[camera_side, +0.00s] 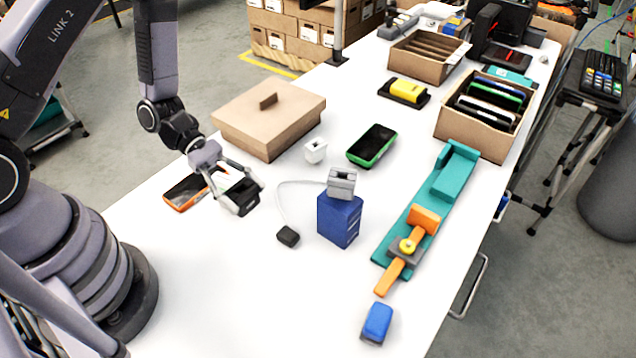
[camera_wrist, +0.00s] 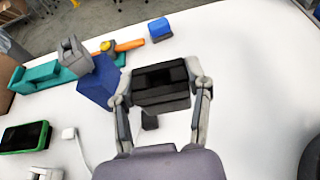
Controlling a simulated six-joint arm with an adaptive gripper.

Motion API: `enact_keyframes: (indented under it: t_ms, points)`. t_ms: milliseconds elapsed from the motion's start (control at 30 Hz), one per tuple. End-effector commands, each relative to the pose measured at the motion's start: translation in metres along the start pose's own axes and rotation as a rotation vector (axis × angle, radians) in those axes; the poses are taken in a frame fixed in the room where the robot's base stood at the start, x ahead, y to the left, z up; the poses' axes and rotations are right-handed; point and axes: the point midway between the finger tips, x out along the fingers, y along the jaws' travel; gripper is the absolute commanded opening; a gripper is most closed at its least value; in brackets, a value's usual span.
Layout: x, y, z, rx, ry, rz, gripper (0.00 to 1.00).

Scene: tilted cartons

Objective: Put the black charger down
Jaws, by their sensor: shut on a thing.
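My gripper (camera_side: 240,194) is at the left part of the white table in the side view, right of an orange-edged phone (camera_side: 184,192). It is shut on a dark block, the black charger (camera_wrist: 162,84), which sits between both fingers in the wrist view. The charger also shows as a dark shape at the fingertips in the side view (camera_side: 243,200). Its underside is hidden, so I cannot tell whether it touches the table. A separate small black cube (camera_side: 288,236) lies on the table to the right.
A lidded carton (camera_side: 268,125) stands behind the gripper. A blue box with a grey top (camera_side: 339,220), a white plug (camera_side: 316,151) and a green-edged phone (camera_side: 372,146) stand or lie to the right. A white cable (camera_side: 283,190) curves near the black cube.

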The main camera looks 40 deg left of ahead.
Motion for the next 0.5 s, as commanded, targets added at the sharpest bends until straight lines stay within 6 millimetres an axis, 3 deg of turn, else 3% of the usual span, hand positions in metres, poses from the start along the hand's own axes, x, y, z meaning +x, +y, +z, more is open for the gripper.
enact_keyframes:
  t_ms: [100, 233, 367, 500]
  points:
    - [-0.037, 0.002, -0.010, -0.002, 0.001, 0.016, 0.12]
    - [-0.063, -0.002, -0.019, -0.005, -0.001, 0.015, 0.12]
    - [-0.073, -0.002, -0.024, -0.003, 0.000, 0.012, 0.12]
    - [-0.066, 0.018, -0.032, 0.001, 0.000, 0.007, 0.12]
